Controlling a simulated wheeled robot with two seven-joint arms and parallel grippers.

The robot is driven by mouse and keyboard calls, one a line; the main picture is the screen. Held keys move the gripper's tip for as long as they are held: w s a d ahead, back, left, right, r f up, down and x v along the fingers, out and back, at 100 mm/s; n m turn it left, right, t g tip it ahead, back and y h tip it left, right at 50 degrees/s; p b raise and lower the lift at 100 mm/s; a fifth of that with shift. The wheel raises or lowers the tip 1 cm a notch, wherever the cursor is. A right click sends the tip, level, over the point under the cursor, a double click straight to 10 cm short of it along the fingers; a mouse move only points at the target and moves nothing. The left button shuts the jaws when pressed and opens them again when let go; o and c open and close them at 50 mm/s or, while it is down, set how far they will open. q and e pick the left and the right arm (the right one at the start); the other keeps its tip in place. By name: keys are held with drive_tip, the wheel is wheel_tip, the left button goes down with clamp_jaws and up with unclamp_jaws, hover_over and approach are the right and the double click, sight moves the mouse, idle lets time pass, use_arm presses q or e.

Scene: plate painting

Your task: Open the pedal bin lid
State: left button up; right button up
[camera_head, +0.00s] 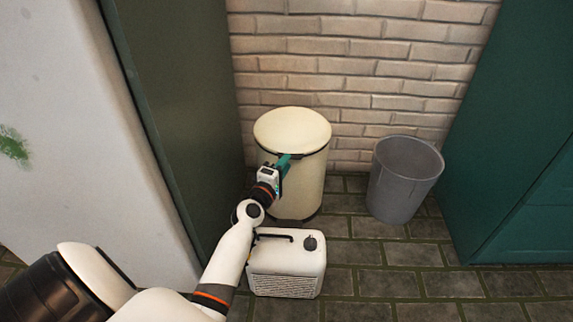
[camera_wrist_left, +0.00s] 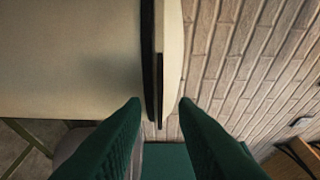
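The cream pedal bin (camera_head: 307,180) stands upright against the brick wall. Its round cream lid (camera_head: 292,129) lies flat and shut on top, with a dark rim under it. My left gripper (camera_head: 285,160) is at the front of the bin, just below the lid's edge. In the left wrist view, my left gripper (camera_wrist_left: 160,103) has its two green fingers apart. The lid's edge (camera_wrist_left: 172,50) and a thin dark lip lie in line with the gap between the fingertips; I cannot tell whether they touch. My right gripper is not in view.
A white jerrycan-like container (camera_head: 287,268) stands on the floor before the bin, beside my left arm. A grey open bucket (camera_head: 405,180) stands to the right. A dark green cabinet (camera_head: 185,110) is close on the left, and a green cabinet (camera_head: 520,140) on the right.

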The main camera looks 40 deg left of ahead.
use_arm(q)
drive_tip(key=shift+w+a, duration=0.15)
drive_tip(key=shift+w, duration=0.75)
drive_tip(key=shift+c, duration=0.4)
clamp_jaws()
idle(0.5)
